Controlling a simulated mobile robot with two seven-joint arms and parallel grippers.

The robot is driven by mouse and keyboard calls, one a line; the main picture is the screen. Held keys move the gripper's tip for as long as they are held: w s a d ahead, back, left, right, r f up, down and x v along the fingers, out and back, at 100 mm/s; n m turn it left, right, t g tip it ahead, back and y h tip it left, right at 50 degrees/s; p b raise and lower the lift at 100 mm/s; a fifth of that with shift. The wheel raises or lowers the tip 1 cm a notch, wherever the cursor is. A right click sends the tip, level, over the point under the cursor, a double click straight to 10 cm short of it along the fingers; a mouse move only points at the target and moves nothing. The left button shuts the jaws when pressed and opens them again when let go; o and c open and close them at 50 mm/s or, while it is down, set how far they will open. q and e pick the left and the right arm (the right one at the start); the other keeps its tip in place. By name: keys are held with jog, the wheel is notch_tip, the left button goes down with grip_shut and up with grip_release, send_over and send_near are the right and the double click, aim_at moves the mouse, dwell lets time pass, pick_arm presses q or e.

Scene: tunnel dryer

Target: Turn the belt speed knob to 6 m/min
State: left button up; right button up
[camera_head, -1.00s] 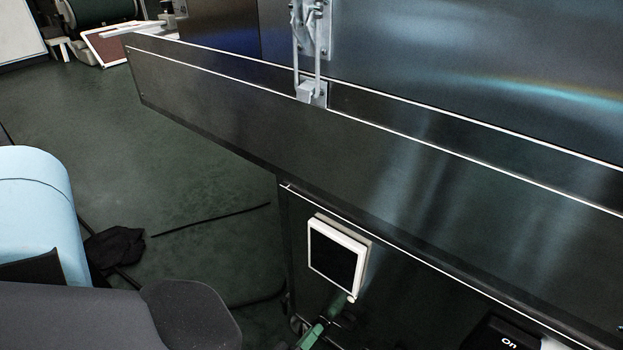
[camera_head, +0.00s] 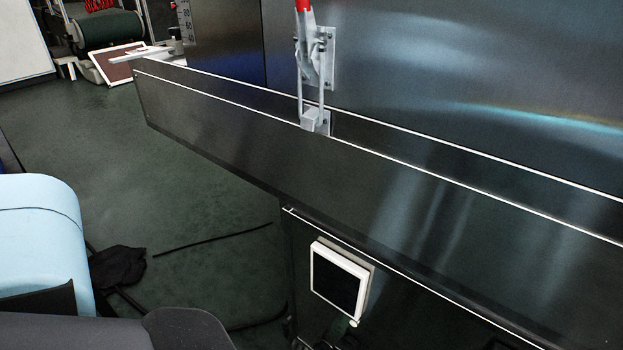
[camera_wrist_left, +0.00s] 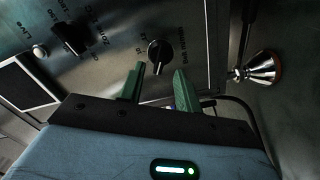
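In the left wrist view a round black knob (camera_wrist_left: 159,53) with a light pointer mark sits on a dark metal panel. Small numbers ring it, and rotated lettering beside it seems to read m/min. Its exact setting is too small to read. My left gripper (camera_wrist_left: 159,69) has two green fingers spread apart with nothing between them. Its tips are just short of the knob in the picture, one to each side; I see no contact. In the head view the knob is hidden, and only a dim bit of green finger shows at the bottom. My right gripper is not in view.
A second black knob (camera_wrist_left: 70,38), marked for a zone, and a white round button (camera_wrist_left: 39,51) sit left of it. A chrome foot (camera_wrist_left: 260,68) stands at right. A white-framed screen (camera_head: 338,280) sits below the long metal ledge (camera_head: 230,135). A latch (camera_head: 314,70) is above.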

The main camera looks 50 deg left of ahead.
pick_arm(q)
jog(key=shift+p+v, duration=0.4)
jog(key=shift+v, duration=1.95)
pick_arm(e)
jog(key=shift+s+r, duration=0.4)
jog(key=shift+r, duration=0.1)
pick_arm(q)
jog(key=shift+w, duration=0.1)
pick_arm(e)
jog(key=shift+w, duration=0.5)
